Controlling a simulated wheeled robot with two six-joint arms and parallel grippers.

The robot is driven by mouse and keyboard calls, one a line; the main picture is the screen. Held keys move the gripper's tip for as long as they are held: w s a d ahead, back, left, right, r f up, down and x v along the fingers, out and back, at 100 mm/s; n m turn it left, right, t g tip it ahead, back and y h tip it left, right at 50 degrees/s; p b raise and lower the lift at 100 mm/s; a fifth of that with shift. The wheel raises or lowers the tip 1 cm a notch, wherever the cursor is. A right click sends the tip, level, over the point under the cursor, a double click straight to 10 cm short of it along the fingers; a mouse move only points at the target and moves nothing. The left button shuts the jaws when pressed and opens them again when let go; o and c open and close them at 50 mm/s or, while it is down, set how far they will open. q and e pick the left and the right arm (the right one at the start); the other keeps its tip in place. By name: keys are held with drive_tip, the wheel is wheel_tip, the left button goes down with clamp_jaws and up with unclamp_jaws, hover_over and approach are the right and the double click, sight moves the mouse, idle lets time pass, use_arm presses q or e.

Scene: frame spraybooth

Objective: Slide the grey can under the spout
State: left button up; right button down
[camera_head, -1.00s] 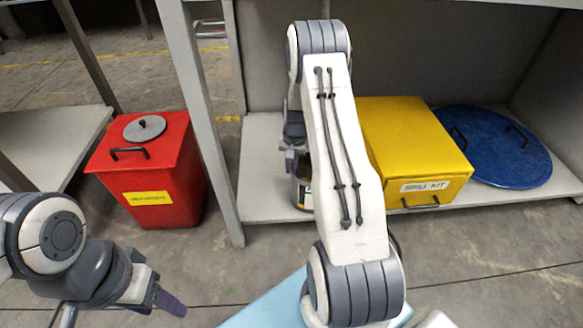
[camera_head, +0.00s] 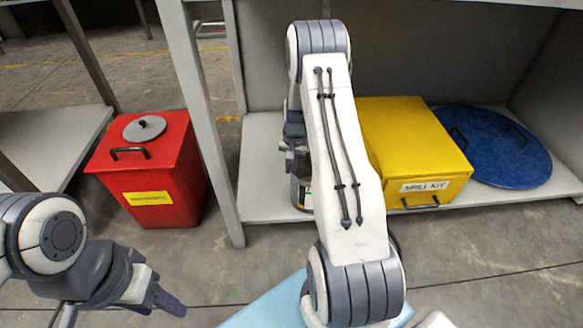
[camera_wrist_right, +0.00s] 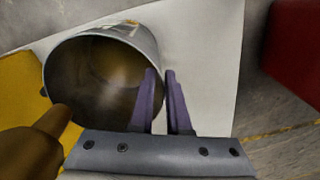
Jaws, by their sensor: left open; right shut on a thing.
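The grey can (camera_wrist_right: 95,80) stands open-topped on the pale lower shelf in the right wrist view. In the head view, only a sliver of the can (camera_head: 301,193) shows beside my right arm. My right gripper (camera_wrist_right: 162,75) is shut on the can's wall at the rim, one purple finger inside and one outside. A brown rounded part (camera_wrist_right: 38,140), which looks like the spout, reaches over the can's left rim in the wrist view. The spout is hidden in the head view. My left gripper (camera_head: 163,300) is open and empty over the floor at lower left.
A yellow spill kit box (camera_head: 415,145) stands right of the can, with a blue round lid (camera_head: 495,148) beyond it. A red bin (camera_head: 165,175) stands on the floor left of the shelf post (camera_head: 207,120). Bare shelf (camera_head: 262,180) lies left of the can.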

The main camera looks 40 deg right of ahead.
drive_tip(key=shift+s+f, duration=0.1)
drive_tip(key=shift+s, duration=0.1)
drive_tip(key=shift+s+d+p, duration=0.15)
drive_tip(key=shift+d+p, duration=0.2)
drive_tip(key=shift+d, duration=0.25)
drive_tip(key=c, duration=0.8)
unclamp_jaws()
drive_tip(key=shift+c, duration=0.2)
wheel_tip(320, 180, up, 8)
drive_tip(key=p, duration=0.4)
drive_tip(key=shift+d+f, duration=0.15)
drive_tip(key=shift+f, duration=0.05)
